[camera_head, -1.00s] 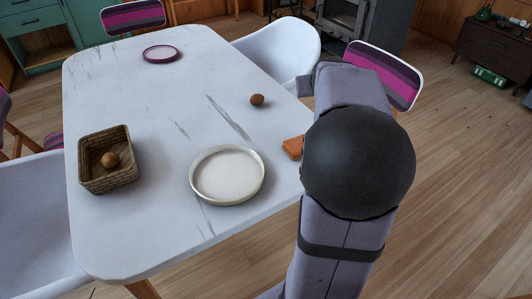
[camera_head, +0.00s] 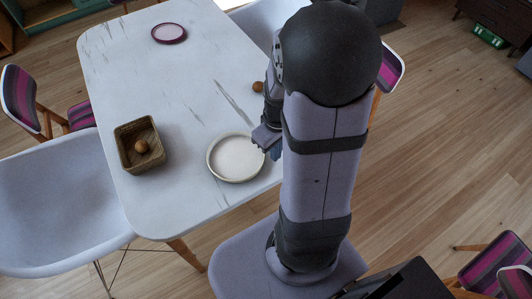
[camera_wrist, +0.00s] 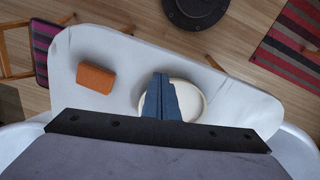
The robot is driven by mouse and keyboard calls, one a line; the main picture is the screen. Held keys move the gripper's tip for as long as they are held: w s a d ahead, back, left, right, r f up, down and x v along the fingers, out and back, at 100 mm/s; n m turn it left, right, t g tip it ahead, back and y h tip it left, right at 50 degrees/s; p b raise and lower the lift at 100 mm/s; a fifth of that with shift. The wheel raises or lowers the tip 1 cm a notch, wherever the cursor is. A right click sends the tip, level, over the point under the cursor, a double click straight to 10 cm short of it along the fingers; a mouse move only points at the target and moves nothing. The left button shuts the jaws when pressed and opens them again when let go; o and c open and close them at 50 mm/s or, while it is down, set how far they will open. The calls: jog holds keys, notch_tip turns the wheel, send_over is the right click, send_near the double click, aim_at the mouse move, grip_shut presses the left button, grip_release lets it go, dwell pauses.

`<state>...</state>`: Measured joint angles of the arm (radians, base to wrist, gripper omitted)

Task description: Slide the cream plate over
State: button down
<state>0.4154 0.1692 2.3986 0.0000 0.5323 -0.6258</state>
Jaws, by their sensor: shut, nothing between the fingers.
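The cream plate (camera_head: 236,158) is round with a raised rim. It lies flat on the white table near its front edge. My gripper (camera_head: 274,152) is shut and empty, pointing down at the plate's right side. In the wrist view, the blue-grey fingers (camera_wrist: 160,78) are together and cover the plate's left part, while its right part (camera_wrist: 190,97) shows. I cannot tell whether the fingertips touch the plate or hover over it.
An orange block (camera_wrist: 95,78) shows in the wrist view. Table between basket and cream plate is clear.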

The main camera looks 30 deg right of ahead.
aim_at(266, 170)
jog(key=f, duration=0.6)
jog(key=s+f, duration=0.1)
jog(key=f, duration=0.3)
jog(key=shift+a, duration=0.3)
jog(key=shift+w+a+r+p, duration=0.15)
jog(key=shift+w+p, duration=0.15)
jog(key=shift+w, duration=0.25)
jog(key=shift+w+a+p, duration=0.1)
jog(key=shift+w+p, duration=0.2)
jog(key=shift+w, duration=0.25)
jog(key=shift+w+a, duration=0.2)
jog(key=shift+w, duration=0.65)
